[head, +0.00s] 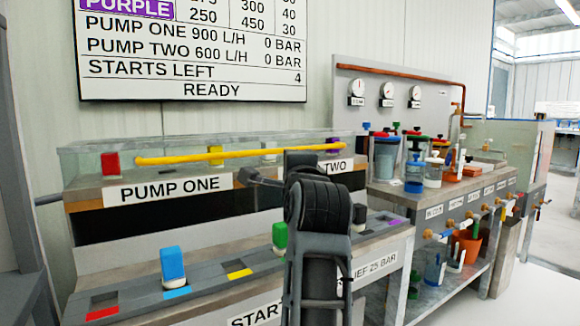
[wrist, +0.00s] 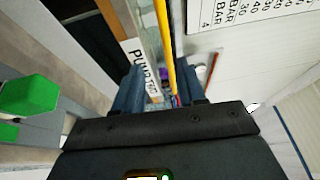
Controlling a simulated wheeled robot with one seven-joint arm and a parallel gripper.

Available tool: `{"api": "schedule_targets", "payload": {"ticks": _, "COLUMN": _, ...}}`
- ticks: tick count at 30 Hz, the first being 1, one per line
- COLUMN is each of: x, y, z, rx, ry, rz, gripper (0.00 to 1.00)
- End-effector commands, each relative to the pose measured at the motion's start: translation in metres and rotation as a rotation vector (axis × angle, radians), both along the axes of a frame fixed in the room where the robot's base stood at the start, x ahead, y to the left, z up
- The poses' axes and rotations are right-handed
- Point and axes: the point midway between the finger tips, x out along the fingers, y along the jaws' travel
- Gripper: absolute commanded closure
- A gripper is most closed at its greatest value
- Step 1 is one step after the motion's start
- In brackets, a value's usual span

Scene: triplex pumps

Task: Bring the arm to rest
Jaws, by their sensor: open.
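My arm (head: 318,210) rises in the middle of the head view, in front of the pump bench. Its dark joint hides part of the bench. My gripper (wrist: 160,88) shows in the wrist view with two blue-grey fingers apart and nothing held between them. In the head view I cannot make out its fingers. A long yellow bar (head: 210,155) runs along the top of the bench; in the wrist view the yellow bar (wrist: 166,40) reaches down towards the fingers. I cannot tell whether it touches them.
Blue (head: 172,263) and green (head: 279,236) blocks stand on the lower ledge; a red block (head: 110,163) stands above. The green block (wrist: 30,95) is at left in the wrist view. A second bench (head: 440,190) with gauges and vessels is at right. Floor (head: 510,295) shows clear at lower right.

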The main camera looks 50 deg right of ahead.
Motion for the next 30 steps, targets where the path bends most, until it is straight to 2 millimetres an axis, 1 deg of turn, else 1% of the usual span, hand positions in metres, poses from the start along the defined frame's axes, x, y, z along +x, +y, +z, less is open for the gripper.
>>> {"api": "schedule_targets", "payload": {"ticks": 10, "x": 0.000, "y": 0.000, "z": 0.000, "rx": -0.004, "ry": 0.002, "rz": 0.001, "gripper": 0.60}}
{"api": "schedule_targets", "payload": {"ticks": 14, "x": -0.002, "y": 0.003, "z": -0.008, "rx": -0.067, "ry": 0.034, "rz": 0.007, "gripper": 0.60}}
{"api": "schedule_targets", "payload": {"ticks": 17, "x": -0.007, "y": 0.009, "z": -0.022, "rx": -0.183, "ry": 0.090, "rz": 0.019, "gripper": 0.60}}
{"api": "schedule_targets", "payload": {"ticks": 20, "x": -0.015, "y": 0.020, "z": -0.043, "rx": -0.333, "ry": 0.164, "rz": 0.041, "gripper": 0.60}}
{"api": "schedule_targets", "payload": {"ticks": 26, "x": -0.035, "y": 0.044, "z": -0.089, "rx": -0.609, "ry": 0.301, "rz": 0.105, "gripper": 0.60}}
{"api": "schedule_targets", "payload": {"ticks": 30, "x": -0.055, "y": 0.061, "z": -0.124, "rx": -0.774, "ry": 0.384, "rz": 0.158, "gripper": 0.60}}
